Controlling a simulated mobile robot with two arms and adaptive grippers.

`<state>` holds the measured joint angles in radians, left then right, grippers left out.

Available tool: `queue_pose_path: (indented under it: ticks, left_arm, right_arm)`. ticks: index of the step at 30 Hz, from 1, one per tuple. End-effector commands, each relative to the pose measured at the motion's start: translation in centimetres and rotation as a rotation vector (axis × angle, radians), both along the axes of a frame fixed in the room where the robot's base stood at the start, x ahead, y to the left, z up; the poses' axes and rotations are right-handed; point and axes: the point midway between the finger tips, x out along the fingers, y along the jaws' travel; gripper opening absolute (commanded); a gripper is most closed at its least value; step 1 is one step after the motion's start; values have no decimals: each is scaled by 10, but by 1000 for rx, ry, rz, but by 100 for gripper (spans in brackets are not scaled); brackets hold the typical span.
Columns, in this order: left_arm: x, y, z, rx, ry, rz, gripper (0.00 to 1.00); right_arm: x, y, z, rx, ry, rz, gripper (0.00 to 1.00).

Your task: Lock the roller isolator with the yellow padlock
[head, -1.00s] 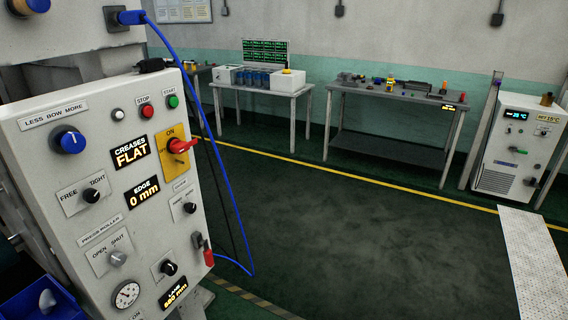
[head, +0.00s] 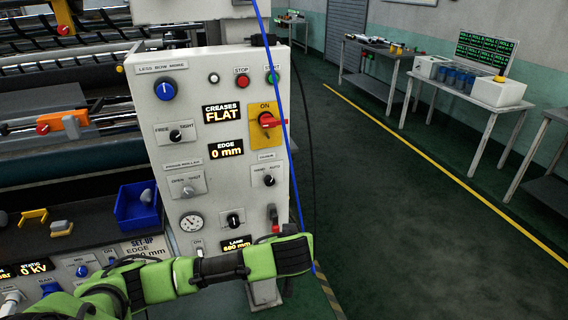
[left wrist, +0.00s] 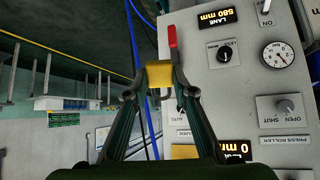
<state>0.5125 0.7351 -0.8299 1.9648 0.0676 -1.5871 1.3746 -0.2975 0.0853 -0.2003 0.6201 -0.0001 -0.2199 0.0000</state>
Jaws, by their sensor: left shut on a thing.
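The isolator (head: 268,120) is a red rotary handle on a yellow plate marked ON, at the upper right of the grey control panel. Its handle lies sideways. Part of the yellow plate (left wrist: 184,151) shows at the bottom of that view, apart from the padlock. In the head view my green left arm crosses the panel's lower edge; its fingers and the padlock are hidden there. My right gripper is out of view.
A red-handled lever (head: 275,218) sits on the panel's lower right side, near my left arm. A blue cable (head: 284,90) hangs in front of the panel's right edge. A blue bin (head: 137,208) stands left of the panel. Open floor (head: 370,190) lies to the right.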

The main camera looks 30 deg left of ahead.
Motion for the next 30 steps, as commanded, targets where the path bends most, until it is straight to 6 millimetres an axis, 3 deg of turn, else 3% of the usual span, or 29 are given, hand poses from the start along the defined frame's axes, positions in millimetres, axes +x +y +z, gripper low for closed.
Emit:
queue_pose_path:
  ticks: [6, 12, 15, 19, 30]
  left_arm:
    - [60, 48, 69, 253, -329, 180, 2]
    - [88, 76, 136, 439, -519, 267, 2]
    - [93, 80, 154, 481, -558, 281, 2]
    - [95, 82, 164, 502, -576, 286, 2]
    - [94, 81, 161, 501, -575, 285, 2]
  right_arm:
    - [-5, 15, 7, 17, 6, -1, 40]
    - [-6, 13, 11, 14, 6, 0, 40]
    - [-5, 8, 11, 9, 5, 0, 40]
    - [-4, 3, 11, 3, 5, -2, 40]
    - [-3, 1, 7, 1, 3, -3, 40]
